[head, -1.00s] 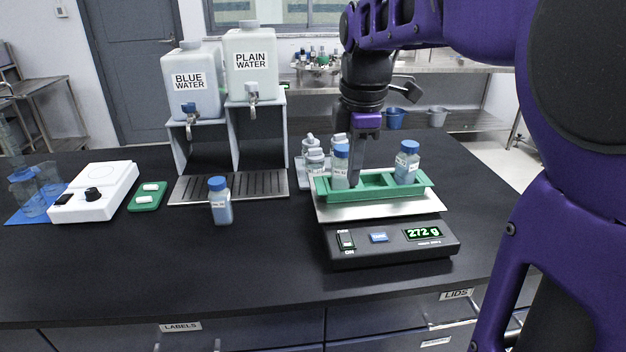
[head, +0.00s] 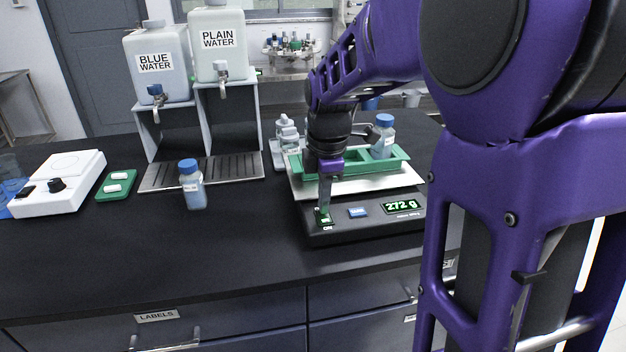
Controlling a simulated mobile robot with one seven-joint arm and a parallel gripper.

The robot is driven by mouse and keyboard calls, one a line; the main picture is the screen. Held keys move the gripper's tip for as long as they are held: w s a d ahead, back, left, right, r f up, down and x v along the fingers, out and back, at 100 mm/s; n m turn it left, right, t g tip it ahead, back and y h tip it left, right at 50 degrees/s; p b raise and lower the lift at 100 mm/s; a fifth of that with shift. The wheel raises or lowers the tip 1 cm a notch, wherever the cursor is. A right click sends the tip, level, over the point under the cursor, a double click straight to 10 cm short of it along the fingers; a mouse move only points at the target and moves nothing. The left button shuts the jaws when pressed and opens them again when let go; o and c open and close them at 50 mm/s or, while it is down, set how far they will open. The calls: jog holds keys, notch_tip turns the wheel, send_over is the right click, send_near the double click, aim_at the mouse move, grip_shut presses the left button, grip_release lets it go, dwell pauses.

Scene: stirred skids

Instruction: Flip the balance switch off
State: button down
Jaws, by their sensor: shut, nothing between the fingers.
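The black balance (head: 340,233) stands on the bench with its display (head: 402,206) lit green at 272 g. Its power switch (head: 326,222) is at the front left of the panel, partly covered by my fingers, so I cannot tell its position. My gripper (head: 324,207) is shut and empty, pointing down with its tips at the switch. I cannot tell whether they touch it.
A green rack (head: 399,157) with a blue-capped bottle (head: 383,136) is on the balance pan, partly behind my arm. Another bottle (head: 192,184) stands left on the bench, before the drip tray (head: 160,183). The front of the bench is clear.

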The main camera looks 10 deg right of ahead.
jog(key=shift+f, duration=0.15)
jog(key=shift+f, duration=0.3)
dwell(0.3)
jog(key=shift+s, duration=0.15)
jog(key=shift+s, duration=0.65)
jog(key=shift+r, duration=0.1)
jog(key=shift+a+r+p, duration=0.1)
jog(key=shift+r+p, duration=0.5)
jog(key=shift+p, duration=0.1)
notch_tip(320, 180, up, 13)
jog(key=s+p, duration=0.1)
jog(key=p, duration=0.3)
jog(key=shift+s, duration=0.25)
